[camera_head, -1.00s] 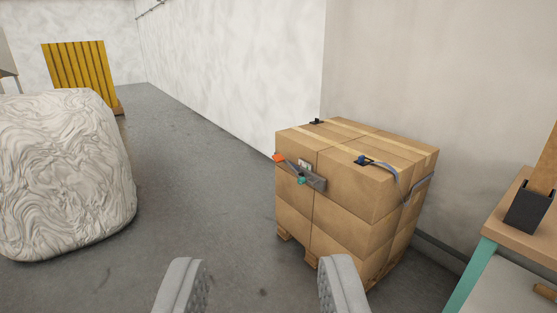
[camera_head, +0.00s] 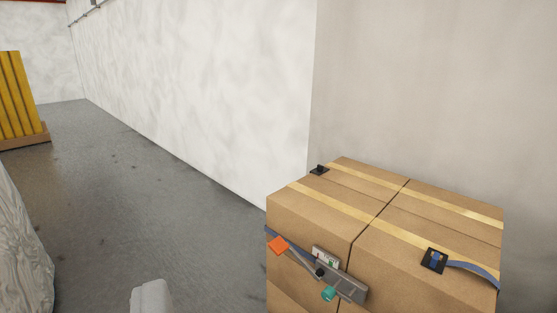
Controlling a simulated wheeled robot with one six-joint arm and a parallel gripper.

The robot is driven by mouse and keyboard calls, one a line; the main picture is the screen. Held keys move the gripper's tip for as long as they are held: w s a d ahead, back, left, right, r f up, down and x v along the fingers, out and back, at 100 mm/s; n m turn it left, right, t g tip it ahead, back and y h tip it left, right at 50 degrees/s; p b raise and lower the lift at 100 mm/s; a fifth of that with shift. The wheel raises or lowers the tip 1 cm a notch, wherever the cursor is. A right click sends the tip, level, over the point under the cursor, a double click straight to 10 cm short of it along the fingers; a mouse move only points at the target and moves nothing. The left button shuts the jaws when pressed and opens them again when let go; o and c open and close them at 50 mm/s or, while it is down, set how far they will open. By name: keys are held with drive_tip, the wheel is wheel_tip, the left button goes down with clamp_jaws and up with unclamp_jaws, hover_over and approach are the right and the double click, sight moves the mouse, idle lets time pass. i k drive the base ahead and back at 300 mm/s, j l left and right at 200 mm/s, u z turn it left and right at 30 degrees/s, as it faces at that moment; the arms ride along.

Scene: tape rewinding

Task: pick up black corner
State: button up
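Two black corners sit on the top edges of a stack of cardboard boxes (camera_head: 300,225) at right. One black corner (camera_head: 319,170) is at the back left edge. The other black corner (camera_head: 434,262) is near the front edge, with a blue strap running through it to the right. My gripper (camera_head: 151,297) shows only its left finger at the bottom edge, well left of the picture's middle; the right finger is hidden. The gripper stands wide, left of the boxes and apart from both corners. I see nothing held.
A grey tensioner (camera_head: 345,287) with an orange piece (camera_head: 278,245) and a teal knob hangs on the box front. A pale wrapped bulk (camera_head: 20,260) is at left, a yellow stack (camera_head: 18,95) far left. Walls stand behind the boxes. The grey floor (camera_head: 140,190) between is clear.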

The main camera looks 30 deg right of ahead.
sight(320, 169)
drive_tip(key=i+u, duration=0.2)
drive_tip(key=i, duration=1.15)
drive_tip(key=i+l+z, duration=0.1)
drive_tip(key=i+z, duration=0.2)
drive_tip(key=z, duration=0.15)
drive_tip(key=i+z, duration=0.25)
drive_tip(key=z, duration=0.15)
drive_tip(key=i+j+z, duration=0.15)
drive_tip(key=i+z, duration=0.15)
drive_tip(key=z, duration=0.15)
drive_tip(key=i+z, duration=0.45)
drive_tip(key=k, duration=0.05)
